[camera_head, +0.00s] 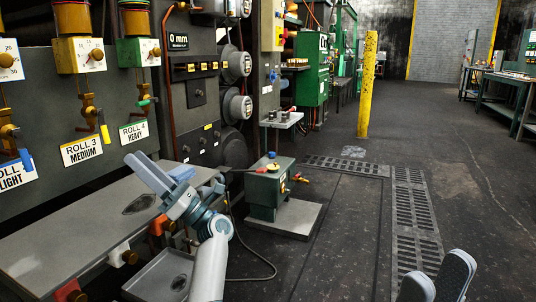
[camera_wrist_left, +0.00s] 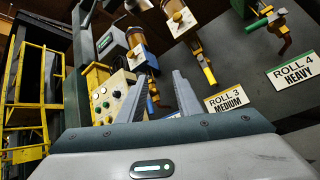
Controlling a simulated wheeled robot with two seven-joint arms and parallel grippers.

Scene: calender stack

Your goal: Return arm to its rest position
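My left arm (camera_head: 207,272) comes up from the bottom of the head view. Its gripper (camera_head: 158,165) is raised over the grey bench in front of the roll panel, with the fingers spread and nothing between them. In the left wrist view the two fingers of this gripper (camera_wrist_left: 162,76) stand apart and point at the panel, with no object held. My right gripper (camera_head: 437,266) shows only as two fingertips at the bottom edge of the head view. They are apart with bare floor between them; the rest of that arm is out of view.
The grey bench (camera_head: 70,240) lies below the panel with the ROLL 3 label (camera_head: 82,150) and ROLL 4 label (camera_head: 133,131). A green pedestal box (camera_head: 265,195) stands right of my left gripper. A yellow post (camera_head: 367,85) stands farther back. The floor at right is open.

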